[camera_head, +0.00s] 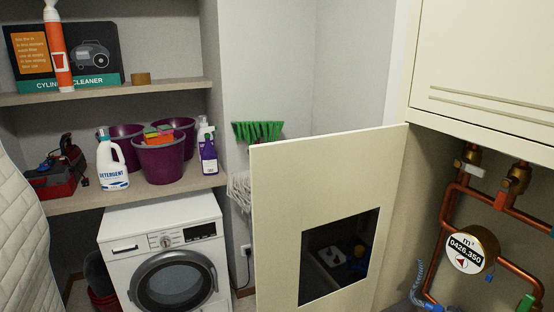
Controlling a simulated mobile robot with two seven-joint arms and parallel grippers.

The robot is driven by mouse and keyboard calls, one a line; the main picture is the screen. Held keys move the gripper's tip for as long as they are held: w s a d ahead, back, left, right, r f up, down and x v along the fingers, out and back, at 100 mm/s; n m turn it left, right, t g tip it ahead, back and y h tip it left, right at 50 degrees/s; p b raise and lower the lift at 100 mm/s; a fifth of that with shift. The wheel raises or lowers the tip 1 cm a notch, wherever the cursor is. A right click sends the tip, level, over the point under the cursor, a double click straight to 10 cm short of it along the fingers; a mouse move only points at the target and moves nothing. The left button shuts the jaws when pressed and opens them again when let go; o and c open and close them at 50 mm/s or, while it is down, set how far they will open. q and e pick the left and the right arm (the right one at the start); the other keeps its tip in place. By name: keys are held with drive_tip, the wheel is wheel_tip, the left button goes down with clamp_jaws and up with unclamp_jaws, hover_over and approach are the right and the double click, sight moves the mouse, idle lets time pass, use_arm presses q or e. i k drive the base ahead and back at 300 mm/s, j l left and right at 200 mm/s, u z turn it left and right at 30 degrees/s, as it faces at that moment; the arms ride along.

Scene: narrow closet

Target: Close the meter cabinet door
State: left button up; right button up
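The meter cabinet door (285,220) is a cream panel with a dark rectangular window (340,258). It stands wide open, swung out to the left of the cabinet (428,160). Its right edge meets the cabinet's left side. The cabinet is open at the front and shows copper pipes (449,208), brass fittings and a round water meter (467,250) with a white dial. The door's lower edge and the cabinet's bottom are partly cut off by the picture. Neither of my grippers is in view.
An upper cream cabinet (485,55) with a shut front hangs above the meter cabinet. At the left a washing machine (160,230) stands under a shelf (85,200) with purple buckets and bottles. A green broom (257,131) is behind the door. A white quilted surface (18,225) fills the left edge.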

sight(322, 206)
drive_tip(key=i+j+z, duration=0.2)
drive_tip(key=z, duration=0.15)
drive_tip(key=i+j+z, duration=0.4)
drive_tip(key=j+z, duration=0.35)
drive_tip(key=i+j+z, duration=0.2)
drive_tip(key=j+z, duration=0.2)
drive_tip(key=i+j+z, duration=0.1)
drive_tip(key=j+z, duration=0.65)
drive_tip(key=k+j+z, duration=0.5)
drive_tip(key=j, duration=0.2)
drive_tip(key=i+j, duration=0.05)
drive_tip(key=i, duration=0.05)
